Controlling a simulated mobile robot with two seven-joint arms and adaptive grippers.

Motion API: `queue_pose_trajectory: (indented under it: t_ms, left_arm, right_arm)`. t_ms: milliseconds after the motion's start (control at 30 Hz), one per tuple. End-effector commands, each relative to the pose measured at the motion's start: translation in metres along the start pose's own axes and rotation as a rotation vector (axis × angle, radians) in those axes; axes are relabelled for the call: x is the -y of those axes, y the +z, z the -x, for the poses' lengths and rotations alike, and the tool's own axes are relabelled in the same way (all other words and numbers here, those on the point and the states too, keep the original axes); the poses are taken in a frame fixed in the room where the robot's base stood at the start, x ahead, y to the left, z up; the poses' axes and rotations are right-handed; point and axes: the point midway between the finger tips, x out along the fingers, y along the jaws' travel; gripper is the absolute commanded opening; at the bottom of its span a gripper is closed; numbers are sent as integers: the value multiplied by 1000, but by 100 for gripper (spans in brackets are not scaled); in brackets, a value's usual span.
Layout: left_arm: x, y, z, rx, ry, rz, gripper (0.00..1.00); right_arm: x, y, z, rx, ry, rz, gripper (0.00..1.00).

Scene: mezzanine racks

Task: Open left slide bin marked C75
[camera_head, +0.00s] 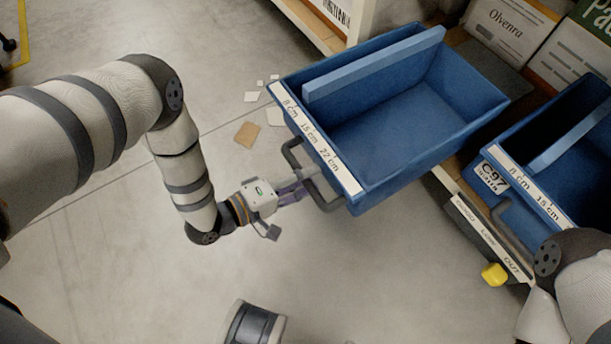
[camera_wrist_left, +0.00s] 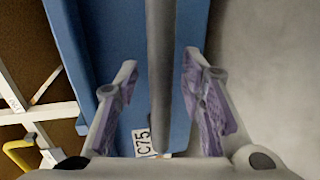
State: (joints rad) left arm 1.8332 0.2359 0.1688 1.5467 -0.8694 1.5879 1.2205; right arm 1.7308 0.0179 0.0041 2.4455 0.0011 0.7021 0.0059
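The left slide bin C75 (camera_head: 395,120) is a blue open-top bin, pulled well out past the rack edge, with an empty floor and a blue divider inside. Its grey bar handle (camera_head: 292,155) is on the front. The C75 label (camera_wrist_left: 142,142) shows in the left wrist view. My left gripper (camera_head: 305,184) is at the handle. In the left wrist view its purple-padded fingers (camera_wrist_left: 160,62) stand on either side of the handle bar (camera_wrist_left: 161,85), open, with gaps on both sides. My right arm shows at the lower right, but its gripper is out of view.
A second blue bin marked C97 (camera_head: 492,177) sits to the right in the rack. White boxes (camera_head: 505,32) stand behind. A yellow piece (camera_head: 494,274) is at the rack's lower edge.

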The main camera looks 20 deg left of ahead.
Motion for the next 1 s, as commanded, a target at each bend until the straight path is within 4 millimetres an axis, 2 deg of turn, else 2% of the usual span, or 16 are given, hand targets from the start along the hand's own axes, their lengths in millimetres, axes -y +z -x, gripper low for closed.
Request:
queue_pose_trajectory:
  t_ms: [267, 367, 600, 700, 833, 1000]
  left_arm:
    - [1, 0, 6, 0, -3, 1, 36]
    - [2, 0, 25, -2, -6, 3, 36]
    - [1, 0, 90, -3, -4, 2, 36]
    - [1, 0, 108, -2, -4, 1, 36]
    - [0, 0, 119, -1, -1, 0, 36]
    - [0, 0, 120, 0, 0, 0, 36]
  right_arm:
    - [0, 0, 0, 1, 0, 0, 40]
    - [0, 0, 0, 1, 0, 0, 40]
    - [0, 0, 0, 0, 0, 0, 40]
    - [0, 0, 0, 0, 0, 0, 40]
    - [0, 0, 0, 0, 0, 0, 40]
    - [0, 0, 0, 0, 0, 0, 40]
